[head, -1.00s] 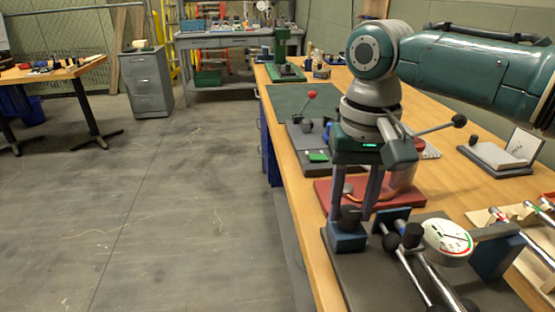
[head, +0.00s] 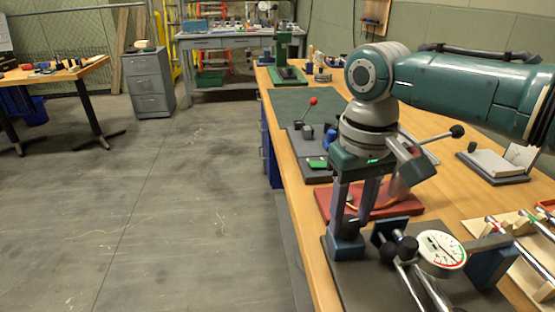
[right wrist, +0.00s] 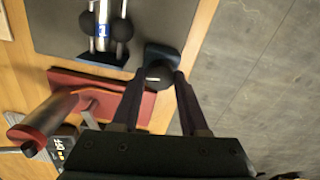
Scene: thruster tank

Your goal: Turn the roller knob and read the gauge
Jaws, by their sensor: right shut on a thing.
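My right gripper (head: 355,215) reaches down to the near end of the workbench in the head view. Its fingers are shut on a round black knob (right wrist: 158,73), which sits at a blue block (head: 345,246) on a dark grey plate (head: 365,280). In the right wrist view the fingertips lie on either side of the knob. A white round gauge (head: 441,249) with a dark needle and a red arc stands to the right, beside a chrome roller (right wrist: 103,24) with black end pieces. Its figures are too small to read. My left gripper is out of view.
A red plate (head: 400,208) lies just behind the grey plate. A lever with a red ball (head: 313,101) and a book-like white block (head: 495,163) stand farther off. A wooden rack (head: 535,265) is close on the right. The floor left of the bench is clear.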

